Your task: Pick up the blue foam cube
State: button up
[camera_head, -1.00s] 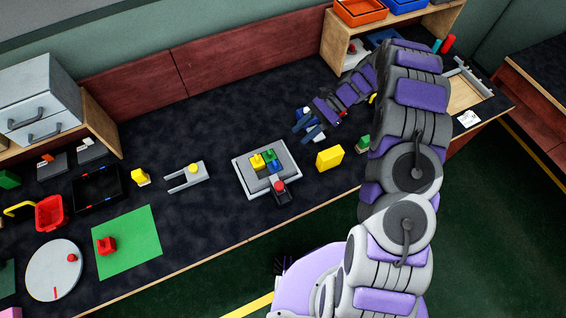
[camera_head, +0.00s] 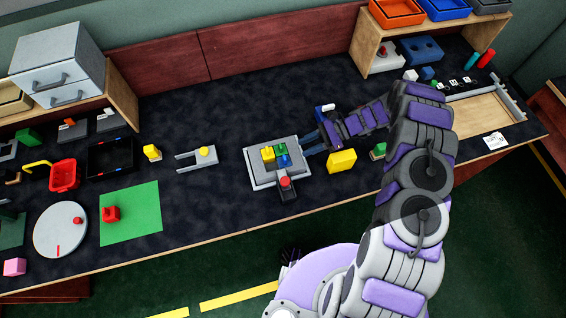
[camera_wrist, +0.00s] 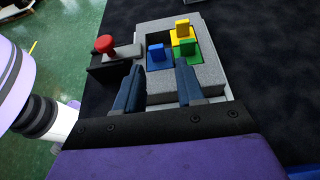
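A small blue cube (camera_head: 427,73) sits at the back right, in front of the shelf; I cannot tell if it is foam. Another blue piece with a knob (camera_wrist: 157,52) sits in the grey puzzle board with yellow and green pieces. The board (camera_head: 262,180) is at mid-table. My gripper (camera_wrist: 160,67) is open and empty, its two blue fingers reaching over the board's near edge, with the knobbed blue piece ahead between them. In the head view my gripper (camera_head: 312,146) is just right of the board, partly hidden by its own wrist.
A yellow block (camera_head: 342,161) and a green block (camera_head: 379,150) stand to the right. A grey fork-shaped holder (camera_head: 196,158) is to the left. The table behind the board is clear.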

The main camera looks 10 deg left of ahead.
aim_at(284, 157)
jog(key=shift+s+a+f, duration=0.5)
jog(key=shift+s+a, duration=0.05)
jog(key=shift+s, duration=0.2)
jog(key=x, duration=0.2)
jog(key=b+x, duration=0.1)
jog(key=x, duration=0.3)
jog(key=shift+w+a+b, duration=0.2)
jog(key=shift+a+b, duration=0.1)
jog(key=shift+s+a+f, duration=0.15)
jog(key=shift+s+a, duration=0.1)
jog(key=shift+s, duration=0.1)
jog(key=shift+d, duration=0.1)
jog(key=shift+d, duration=0.1)
jog(key=shift+a, duration=0.35)
jog(key=c, duration=0.6)
jog(key=shift+d, duration=0.1)
grip_shut()
